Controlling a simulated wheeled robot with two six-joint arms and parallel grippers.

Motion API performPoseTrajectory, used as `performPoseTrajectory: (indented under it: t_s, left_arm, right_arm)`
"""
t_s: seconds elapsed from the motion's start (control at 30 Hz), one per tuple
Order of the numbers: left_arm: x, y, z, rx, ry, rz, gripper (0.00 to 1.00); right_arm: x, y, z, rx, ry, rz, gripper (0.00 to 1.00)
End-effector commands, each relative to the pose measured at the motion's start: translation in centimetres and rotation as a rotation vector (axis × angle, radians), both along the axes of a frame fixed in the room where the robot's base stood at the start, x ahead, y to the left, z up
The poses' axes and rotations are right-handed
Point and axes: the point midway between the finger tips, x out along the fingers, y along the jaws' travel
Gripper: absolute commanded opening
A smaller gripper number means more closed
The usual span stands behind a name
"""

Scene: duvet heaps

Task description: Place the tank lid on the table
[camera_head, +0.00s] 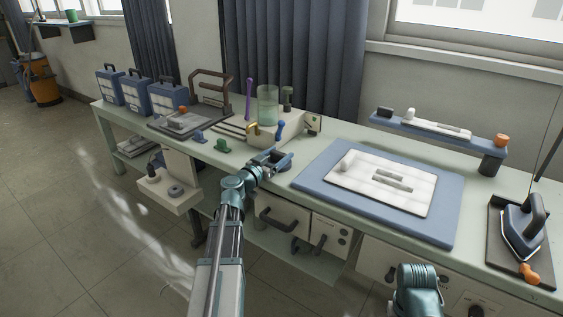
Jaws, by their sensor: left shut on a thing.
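My left gripper (278,159) is low over the front part of the pale green table (310,147), in front of the clear tank. It is shut on a small dark thing, mostly hidden between the fingers, that I take to be the tank lid. I cannot tell whether it touches the table top. The clear tank (267,106) with pale green contents stands upright on a white unit behind the gripper, and no lid shows on its top. Part of my right arm shows at the bottom right, but its gripper does not.
A blue board with a white cloth (380,184) lies right of the gripper. An iron (523,226) stands on a dark pad at the far right.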

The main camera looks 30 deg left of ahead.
Motion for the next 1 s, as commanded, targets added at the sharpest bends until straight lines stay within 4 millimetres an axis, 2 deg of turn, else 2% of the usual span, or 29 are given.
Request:
performPoseTrajectory:
  t_s: [0.37, 0.4, 0.53, 0.87, 1.0]
  left_arm:
    - [0.0, 0.0, -0.4, 0.0, 0.0, 0.0, 0.19]
    - [0.0, 0.0, -0.4, 0.0, 0.0, 0.0, 0.76]
    - [0.0, 0.0, -0.3, 0.0, 0.0, -0.001, 0.99]
    - [0.0, 0.0, 0.3, 0.0, 0.0, -0.001, 1.0]
    - [-2.5, 0.0, 0.0, 0.0, 0.0, 0.001, 1.0]
  right_arm:
    - [0.0, 0.0, -0.4, -0.001, 0.0, 0.0, 0.0]
    - [0.0, 0.0, -0.4, -0.001, 0.0, 0.0, 0.0]
    - [0.0, 0.0, -0.3, -0.001, 0.0, 0.0, 0.0]
    - [0.0, 0.0, 0.3, 0.0, 0.0, 0.0, 0.0]
    - [0.0, 0.0, 0.0, 0.0, 0.0, 0.0, 0.0]
